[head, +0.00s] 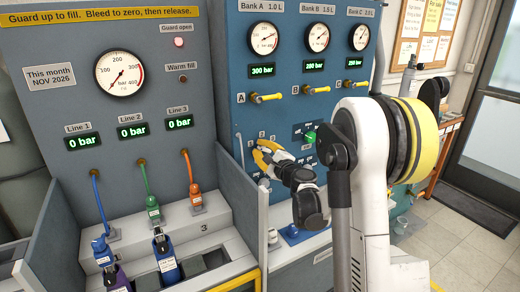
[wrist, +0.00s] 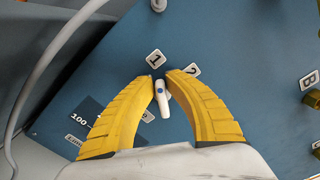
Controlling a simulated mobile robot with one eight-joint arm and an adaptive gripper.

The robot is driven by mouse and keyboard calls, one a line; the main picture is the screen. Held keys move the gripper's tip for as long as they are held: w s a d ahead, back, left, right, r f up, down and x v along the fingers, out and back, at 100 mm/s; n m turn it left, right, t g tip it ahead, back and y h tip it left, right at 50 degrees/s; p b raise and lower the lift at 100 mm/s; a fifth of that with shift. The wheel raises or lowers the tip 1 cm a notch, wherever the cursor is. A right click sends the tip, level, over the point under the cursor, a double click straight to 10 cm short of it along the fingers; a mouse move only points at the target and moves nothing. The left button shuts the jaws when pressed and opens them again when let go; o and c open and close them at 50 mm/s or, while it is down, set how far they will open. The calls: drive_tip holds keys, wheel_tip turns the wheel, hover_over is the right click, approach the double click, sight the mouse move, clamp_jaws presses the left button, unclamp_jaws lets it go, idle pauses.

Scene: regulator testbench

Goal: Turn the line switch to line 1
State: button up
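The line switch (wrist: 161,98) is a small white lever with a blue dot, on the blue panel in the wrist view. It stands close to upright in the picture, below the labels 1 (wrist: 155,59) and 2 (wrist: 192,70). I cannot tell which line it is set to. My gripper (wrist: 161,84) has its two yellow fingers on either side of the lever, partly closed, with narrow gaps beside it. In the head view my gripper (head: 262,152) is at the lower left of the blue panel and hides the switch.
Yellow-handled valves (head: 267,97) sit above my gripper on the panel. A grey partition (head: 240,190) stands just left of my gripper. A grey cable (wrist: 50,60) curves along the left of the wrist view. The Line 1 display (head: 83,141) reads 0 bar.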

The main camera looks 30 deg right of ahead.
drive_tip(key=shift+o, duration=1.3)
drive_tip(key=s, duration=1.2)
drive_tip(key=shift+d, duration=0.2)
